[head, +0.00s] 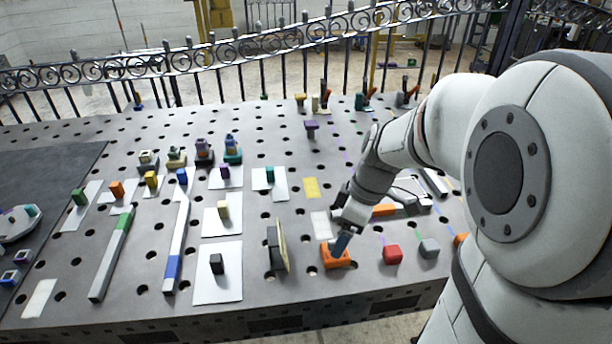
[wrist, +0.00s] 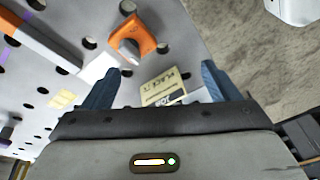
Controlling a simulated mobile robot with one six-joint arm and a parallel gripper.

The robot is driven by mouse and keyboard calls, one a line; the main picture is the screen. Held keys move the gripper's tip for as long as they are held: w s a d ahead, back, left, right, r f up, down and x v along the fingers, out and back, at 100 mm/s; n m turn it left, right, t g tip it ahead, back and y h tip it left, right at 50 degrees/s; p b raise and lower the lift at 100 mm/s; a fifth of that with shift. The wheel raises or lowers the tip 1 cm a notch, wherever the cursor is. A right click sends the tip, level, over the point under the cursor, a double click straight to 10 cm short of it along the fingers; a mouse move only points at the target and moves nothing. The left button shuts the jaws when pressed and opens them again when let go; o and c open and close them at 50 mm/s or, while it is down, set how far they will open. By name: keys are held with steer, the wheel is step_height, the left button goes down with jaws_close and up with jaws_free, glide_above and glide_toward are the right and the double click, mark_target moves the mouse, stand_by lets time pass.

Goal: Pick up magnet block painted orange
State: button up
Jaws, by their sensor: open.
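An orange block (head: 335,260) with a notch or U shape lies near the front edge of the grey perforated table in the head view. It also shows in the wrist view (wrist: 137,37), beyond the fingertips and left of centre. I take it as the orange magnet block. My gripper (head: 341,243) is over it in the head view and hides part of it. In the wrist view my two blue fingers (wrist: 160,82) are wide apart with no block between them. Whether a finger touches the block I cannot tell.
A red block (head: 392,254) and a grey block (head: 429,248) stand to the right. An upright dark-backed board (head: 277,248) stands to the left. A long piece with orange (head: 388,210) lies behind. A printed card (wrist: 165,88) shows between my fingers.

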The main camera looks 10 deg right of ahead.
mark_target(329, 263)
steer(key=w+f+n, duration=0.1)
steer(key=n, duration=0.1)
steer(key=w+d+f+n+y, duration=0.1)
steer(key=w+n, duration=0.1)
steer(key=w+f+n, duration=0.1)
steer(key=w, duration=0.1)
steer(key=shift+d+f+n+y, duration=0.25)
steer(key=shift+d+n+y, duration=0.05)
steer(key=shift+n, duration=0.1)
steer(key=shift+w+f, duration=0.1)
steer(key=shift+f, duration=0.2)
steer(key=x, duration=0.2)
steer(key=p+x, duration=0.1)
steer(key=x, duration=0.1)
steer(key=s+x, duration=0.1)
steer(key=x, duration=0.1)
steer(key=shift+a+f+p, duration=0.1)
steer(key=shift+a+p, duration=0.05)
steer(key=shift+p, duration=0.15)
steer(key=shift+a+f, duration=0.15)
steer(key=shift+f, duration=0.35)
steer(key=shift+c, duration=0.5)
steer(key=c, duration=1.5)
steer(key=shift+c, duration=0.6)
steer(key=shift+r, duration=0.2)
